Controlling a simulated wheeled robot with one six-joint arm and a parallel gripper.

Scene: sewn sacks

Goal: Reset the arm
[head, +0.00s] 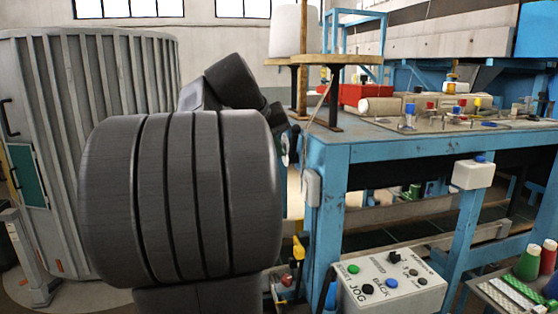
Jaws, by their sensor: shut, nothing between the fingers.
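Large dark grey, grooved cylindrical links of my own arm fill the left middle of the head view, close to the camera. A smaller dark link shows above and behind them. The arm's end is hidden behind these links or out of the picture, so I cannot see my gripper. No sack can be made out.
A blue-framed workbench (326,190) with a machine top stands at the right. A control box (392,284) with buttons hangs low on its front. A rack of thread cones (505,295) is at the lower right. A ribbed grey cabinet (45,110) stands at the left.

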